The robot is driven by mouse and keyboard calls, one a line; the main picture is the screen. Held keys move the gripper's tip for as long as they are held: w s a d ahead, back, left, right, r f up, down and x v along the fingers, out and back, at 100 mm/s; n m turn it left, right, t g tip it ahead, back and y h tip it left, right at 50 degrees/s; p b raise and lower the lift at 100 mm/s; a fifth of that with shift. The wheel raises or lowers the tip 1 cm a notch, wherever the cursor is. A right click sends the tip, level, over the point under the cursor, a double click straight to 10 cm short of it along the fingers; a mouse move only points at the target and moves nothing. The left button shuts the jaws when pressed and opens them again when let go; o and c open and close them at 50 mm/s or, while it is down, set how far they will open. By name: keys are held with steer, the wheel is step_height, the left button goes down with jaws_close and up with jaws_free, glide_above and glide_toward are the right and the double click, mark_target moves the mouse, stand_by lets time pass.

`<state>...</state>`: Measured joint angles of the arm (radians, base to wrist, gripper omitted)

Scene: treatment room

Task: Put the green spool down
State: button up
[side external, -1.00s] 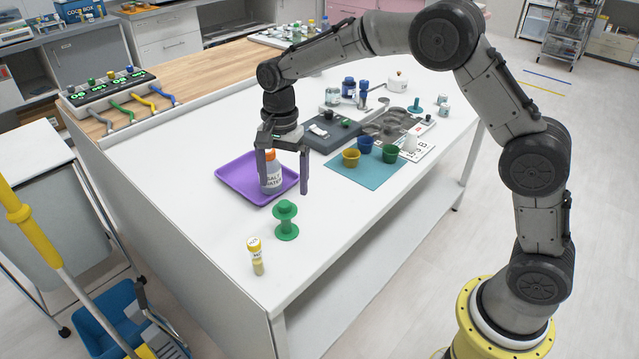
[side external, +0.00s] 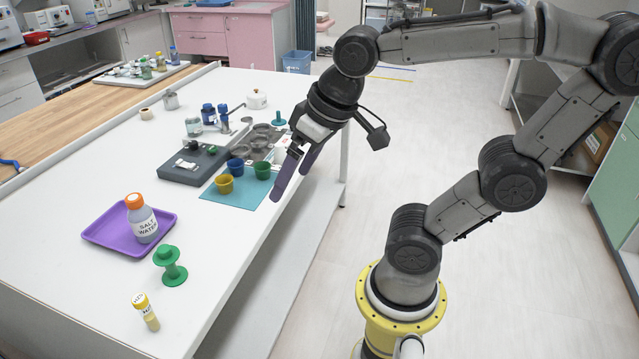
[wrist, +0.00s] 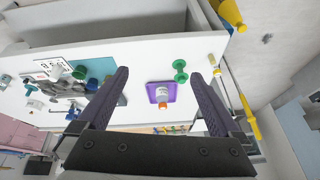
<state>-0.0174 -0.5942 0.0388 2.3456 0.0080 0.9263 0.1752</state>
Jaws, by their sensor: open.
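The green spool (side external: 170,266) stands upright on the white table (side external: 95,310), near its front end, just to the lower right of the purple tray. It also shows in the wrist view (wrist: 180,71). My gripper (side external: 292,172) is open and empty, raised near the table's right edge, well apart from the spool. In the wrist view its two fingers (wrist: 157,82) are spread wide, with the spool and tray seen far off between them.
The purple tray (side external: 104,238) holds the salt water bottle (side external: 141,218). A teal mat (side external: 217,196) bears yellow, blue and green cups. A dark grey tray (side external: 176,176) lies behind it.

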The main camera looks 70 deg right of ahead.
steer(key=shift+n+t, duration=0.4)
steer(key=shift+n, duration=0.5)
steer(key=s, duration=0.1)
steer(key=s+f, duration=0.1)
steer(key=s, duration=0.2)
steer(key=shift+d+f, duration=0.25)
steer(key=shift+f, duration=0.15)
